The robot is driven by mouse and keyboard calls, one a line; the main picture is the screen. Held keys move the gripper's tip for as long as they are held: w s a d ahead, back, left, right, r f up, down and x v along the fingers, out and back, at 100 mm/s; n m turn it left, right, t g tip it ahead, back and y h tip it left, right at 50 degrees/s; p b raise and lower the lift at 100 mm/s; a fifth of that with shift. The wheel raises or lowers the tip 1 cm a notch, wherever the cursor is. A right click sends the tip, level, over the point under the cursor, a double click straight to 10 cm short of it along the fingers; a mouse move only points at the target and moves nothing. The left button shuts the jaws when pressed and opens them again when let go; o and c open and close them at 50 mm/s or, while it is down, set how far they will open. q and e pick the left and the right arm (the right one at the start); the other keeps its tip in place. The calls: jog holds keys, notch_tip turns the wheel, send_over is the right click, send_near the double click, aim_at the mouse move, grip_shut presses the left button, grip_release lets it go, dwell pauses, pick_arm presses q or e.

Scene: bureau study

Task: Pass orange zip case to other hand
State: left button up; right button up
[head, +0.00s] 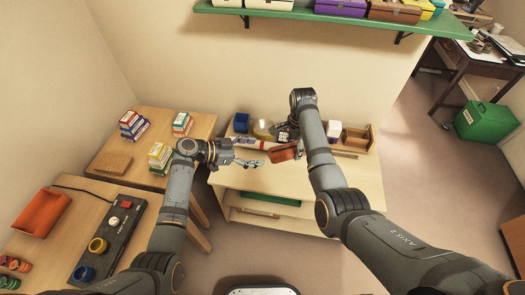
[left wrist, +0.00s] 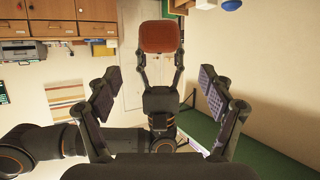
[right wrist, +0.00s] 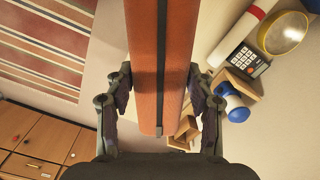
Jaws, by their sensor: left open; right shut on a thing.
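The orange zip case (head: 284,153) is held in the air above the low shelf unit by my right gripper (head: 292,144). In the right wrist view the case (right wrist: 162,60) runs lengthwise between the two fingers, which are shut on its sides. My left gripper (head: 257,154) is open and empty, just left of the case in the head view. In the left wrist view the case (left wrist: 160,37) stands beyond the open left fingers (left wrist: 160,77), roughly centred between them and apart from them.
Below stands the low shelf unit (head: 330,180) with a blue cup (head: 241,122), a wooden holder (head: 358,137) and other small items. A green shelf (head: 300,14) hangs above.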

aim_at(282, 152)
pick_arm(q)
jog(key=x, duration=1.1)
jog(key=shift+d+f, duration=0.15)
jog(key=shift+d, duration=0.05)
jog(key=c, duration=1.3)
pick_arm(e)
jog(key=o, duration=1.3)
